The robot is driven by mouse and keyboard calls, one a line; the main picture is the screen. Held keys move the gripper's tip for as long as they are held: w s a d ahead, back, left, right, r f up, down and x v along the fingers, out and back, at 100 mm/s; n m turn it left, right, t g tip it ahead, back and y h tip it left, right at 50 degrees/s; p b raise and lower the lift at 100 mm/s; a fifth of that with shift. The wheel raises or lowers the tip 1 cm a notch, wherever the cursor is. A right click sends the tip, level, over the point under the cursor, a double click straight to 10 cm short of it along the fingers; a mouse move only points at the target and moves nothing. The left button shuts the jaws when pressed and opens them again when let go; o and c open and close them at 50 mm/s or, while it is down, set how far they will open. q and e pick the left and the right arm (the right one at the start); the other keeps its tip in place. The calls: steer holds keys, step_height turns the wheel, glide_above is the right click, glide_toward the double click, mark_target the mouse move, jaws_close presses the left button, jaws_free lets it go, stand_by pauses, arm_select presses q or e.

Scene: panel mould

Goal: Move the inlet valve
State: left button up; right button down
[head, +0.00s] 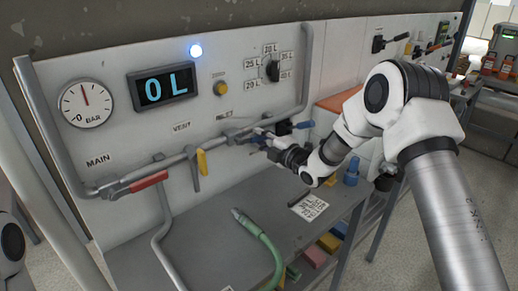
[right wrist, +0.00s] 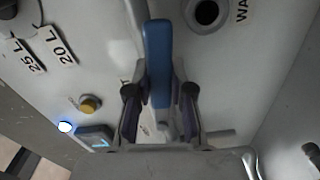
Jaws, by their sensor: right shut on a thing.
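The inlet valve has a blue lever handle (right wrist: 158,45), which stands between the two dark fingers of my right gripper (right wrist: 160,95) in the right wrist view. My right gripper is shut on this handle. In the head view my right gripper (head: 264,138) is at the pipe by the inlet label (head: 224,115) and hides most of the valve. My left gripper is not in view.
The yellow vent handle (head: 202,162) and red main handle (head: 150,180) sit on the same pipe to the left. The display (head: 163,86) reads 0 L. A green hose (head: 262,245) and a printed card (head: 309,207) lie on the grey bench below.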

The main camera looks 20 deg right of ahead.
steer(key=shift+w+d+r+n+b, duration=0.1)
steer(key=shift+r+n+b, duration=0.3)
steer(key=shift+r+n, duration=0.5)
steer(key=shift+n, duration=0.1)
steer(key=shift+r, duration=0.1)
steer(key=c, duration=1.2)
jaws_free()
steer(key=shift+c, duration=0.2)
steer(key=shift+o, duration=1.2)
steer(key=shift+w, duration=0.15)
steer(key=shift+f, duration=0.3)
